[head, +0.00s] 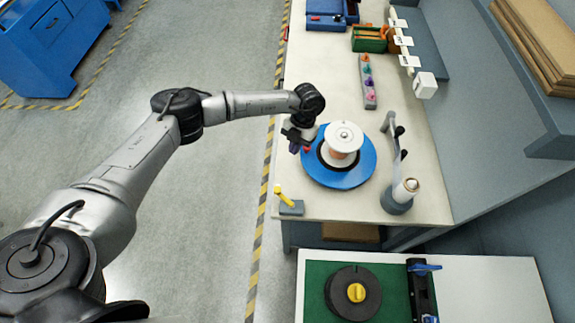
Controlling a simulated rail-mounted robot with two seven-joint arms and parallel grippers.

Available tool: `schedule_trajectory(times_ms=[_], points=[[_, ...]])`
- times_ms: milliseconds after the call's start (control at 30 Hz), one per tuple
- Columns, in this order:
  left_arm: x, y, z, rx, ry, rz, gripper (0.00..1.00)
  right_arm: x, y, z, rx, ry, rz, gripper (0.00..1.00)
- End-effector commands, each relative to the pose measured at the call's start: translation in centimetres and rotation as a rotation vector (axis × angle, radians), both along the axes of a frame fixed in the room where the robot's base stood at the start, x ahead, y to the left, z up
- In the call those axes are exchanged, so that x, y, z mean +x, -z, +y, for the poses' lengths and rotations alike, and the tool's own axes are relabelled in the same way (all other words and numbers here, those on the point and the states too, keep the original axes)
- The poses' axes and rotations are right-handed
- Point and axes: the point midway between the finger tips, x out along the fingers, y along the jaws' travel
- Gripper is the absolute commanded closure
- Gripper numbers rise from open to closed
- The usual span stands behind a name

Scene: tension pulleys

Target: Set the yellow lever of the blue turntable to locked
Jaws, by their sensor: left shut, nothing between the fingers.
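The blue turntable (347,178) sits on the pale bench and carries a white and copper spool (343,140) at its middle. The yellow lever (283,196) stands on a small grey-blue base (291,208) at the bench's near left corner, beside the turntable, and leans up to the left. My left gripper (294,148) is shut and empty, at the turntable's left rim, above and behind the lever. It is small and dark here, and I cannot tell whether it touches the rim. A small red part (306,149) shows beside it. My right gripper is not in view.
A grey stand with a curved arm (397,205) is right of the turntable. A strip of coloured knobs (368,82) and a green box (369,40) lie farther back. A green-topped station with a black disc (353,292) is in front.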

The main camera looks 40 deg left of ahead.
Motion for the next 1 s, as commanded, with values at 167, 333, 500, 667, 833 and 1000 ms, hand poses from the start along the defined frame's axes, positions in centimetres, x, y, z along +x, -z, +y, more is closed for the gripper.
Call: schedule_trajectory(times_ms=[167,333,500,667,833,1000], points=[[-1.0,2.2,-0.2,0.0,-0.005,0.002,1.0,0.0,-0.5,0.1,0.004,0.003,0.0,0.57],[-2.2,5.3,-0.5,-0.001,-0.006,0.002,1.0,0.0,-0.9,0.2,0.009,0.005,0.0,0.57],[-3.3,8.2,-0.7,-0.001,-0.006,0.001,1.0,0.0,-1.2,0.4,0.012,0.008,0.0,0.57],[-5.0,8.5,-0.9,-0.002,-0.004,-0.001,1.0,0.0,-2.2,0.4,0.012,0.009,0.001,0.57],[-6.6,8.7,-1.2,-0.001,-0.004,-0.001,1.0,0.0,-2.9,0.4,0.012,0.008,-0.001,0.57],[-7.3,8.8,-1.4,-0.002,-0.004,-0.002,1.0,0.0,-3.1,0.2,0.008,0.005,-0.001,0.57]])
